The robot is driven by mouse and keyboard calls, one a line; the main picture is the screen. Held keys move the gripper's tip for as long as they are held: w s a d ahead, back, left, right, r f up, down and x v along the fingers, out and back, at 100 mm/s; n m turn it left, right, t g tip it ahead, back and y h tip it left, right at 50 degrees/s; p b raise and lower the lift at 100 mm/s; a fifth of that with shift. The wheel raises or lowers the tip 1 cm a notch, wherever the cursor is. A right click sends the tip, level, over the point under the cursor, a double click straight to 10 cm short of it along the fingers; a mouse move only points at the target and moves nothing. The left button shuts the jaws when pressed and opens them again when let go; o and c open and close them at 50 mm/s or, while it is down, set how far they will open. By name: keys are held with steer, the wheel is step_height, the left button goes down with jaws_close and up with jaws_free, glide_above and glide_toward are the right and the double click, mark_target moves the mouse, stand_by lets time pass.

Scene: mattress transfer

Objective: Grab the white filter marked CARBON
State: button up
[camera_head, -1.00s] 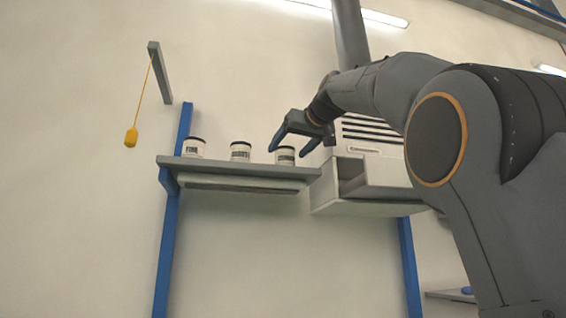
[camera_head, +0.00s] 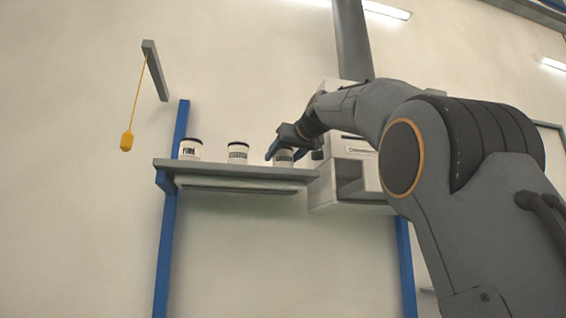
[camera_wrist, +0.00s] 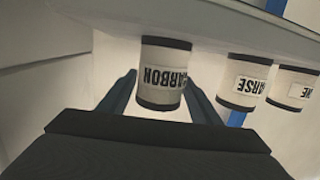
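The white filter with dark rims marked CARBON (camera_wrist: 163,58) shows upside down in the wrist view. In the head view it is the rightmost filter (camera_head: 284,160) on the grey shelf (camera_head: 235,170), partly hidden by my gripper (camera_head: 283,146). In the wrist view my gripper (camera_wrist: 161,82) is open, with one finger on each side of the CARBON filter. Slight gaps seem to remain between the fingers and its sides. The filter appears to stand upright on the shelf.
A filter whose label ends in ARSE (camera_wrist: 244,82) and a filter marked FINE (camera_head: 190,150) stand on the same shelf, left of CARBON in the head view. A white boxy machine (camera_head: 345,170) is close at the right. A yellow pendant (camera_head: 127,141) hangs at the left.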

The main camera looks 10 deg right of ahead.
steer(key=c, duration=0.7)
steer(key=shift+c, duration=0.2)
steer(key=shift+s+a+r, duration=0.1)
steer(key=shift+r, duration=0.1)
